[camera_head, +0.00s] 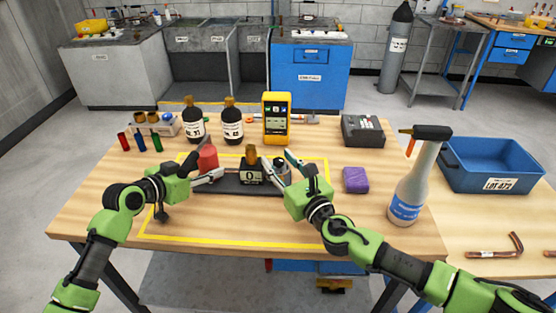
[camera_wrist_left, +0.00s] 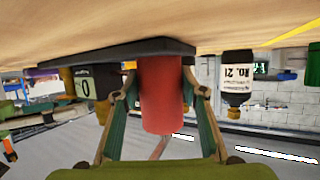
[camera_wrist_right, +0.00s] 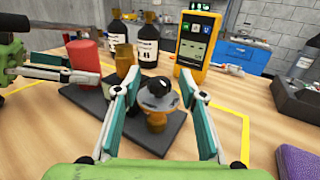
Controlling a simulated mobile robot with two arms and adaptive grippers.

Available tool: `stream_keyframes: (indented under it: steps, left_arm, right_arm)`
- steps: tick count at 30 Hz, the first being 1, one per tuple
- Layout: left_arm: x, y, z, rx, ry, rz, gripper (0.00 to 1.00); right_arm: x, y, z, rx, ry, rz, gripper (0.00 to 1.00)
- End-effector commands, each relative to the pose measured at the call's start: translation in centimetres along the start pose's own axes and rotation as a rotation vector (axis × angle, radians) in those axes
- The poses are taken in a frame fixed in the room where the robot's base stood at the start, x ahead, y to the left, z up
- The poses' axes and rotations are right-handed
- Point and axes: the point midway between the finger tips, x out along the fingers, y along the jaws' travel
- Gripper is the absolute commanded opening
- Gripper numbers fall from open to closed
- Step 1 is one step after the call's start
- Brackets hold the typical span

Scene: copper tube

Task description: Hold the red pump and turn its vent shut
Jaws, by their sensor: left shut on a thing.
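The red pump (camera_head: 208,157) is a red cylinder at the left end of a dark base plate (camera_head: 225,188) on the table. My left gripper (camera_wrist_left: 161,82) is shut on the red pump, one finger on each side of it. At the plate's other end is a grey, round-bodied fitting with a black knob (camera_wrist_right: 160,93) and a brass part below it. My right gripper (camera_wrist_right: 164,88) is open, its fingers apart on either side of this fitting. In the head view, the right fingers partly hide the fitting. A display reading 0 (camera_head: 251,177) and a brass piece (camera_head: 251,155) stand between the pump and the fitting.
Two dark bottles (camera_head: 193,126) and a yellow meter (camera_head: 277,119) stand behind the plate. A purple block (camera_head: 356,180), a spray bottle (camera_head: 408,193) and a blue bin (camera_head: 493,166) are to the right. Yellow tape outlines the work area; its front part is clear.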

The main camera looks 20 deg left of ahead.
Motion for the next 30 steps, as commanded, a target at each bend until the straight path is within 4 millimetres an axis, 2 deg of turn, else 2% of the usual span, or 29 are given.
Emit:
stream_keyframes:
  steps: [4,13,14,15,18,30]
  left_arm:
    - [-0.05,0.01,-0.37,0.002,0.008,0.000,0.00]
    - [-0.05,0.00,-0.36,0.002,0.008,-0.001,0.00]
    - [-0.05,0.00,-0.36,0.002,0.008,-0.001,0.00]
    - [-0.05,0.00,-0.36,0.002,0.008,-0.001,0.00]
    - [-0.05,0.00,-0.36,0.002,0.008,-0.001,0.00]
    - [-0.05,-0.01,-0.35,0.002,0.008,-0.001,0.00]
  right_arm:
    - [0.79,0.05,0.02,0.000,0.001,0.001,0.38]
    - [0.93,0.01,0.01,0.000,0.001,0.000,0.38]
    - [0.93,0.01,0.01,0.000,0.001,0.000,0.33]
    - [0.92,0.01,0.01,0.000,0.001,0.000,0.22]
    - [0.92,0.01,0.01,0.000,0.001,0.000,0.00]
    - [1.02,0.18,0.18,0.003,-0.006,-0.056,0.00]
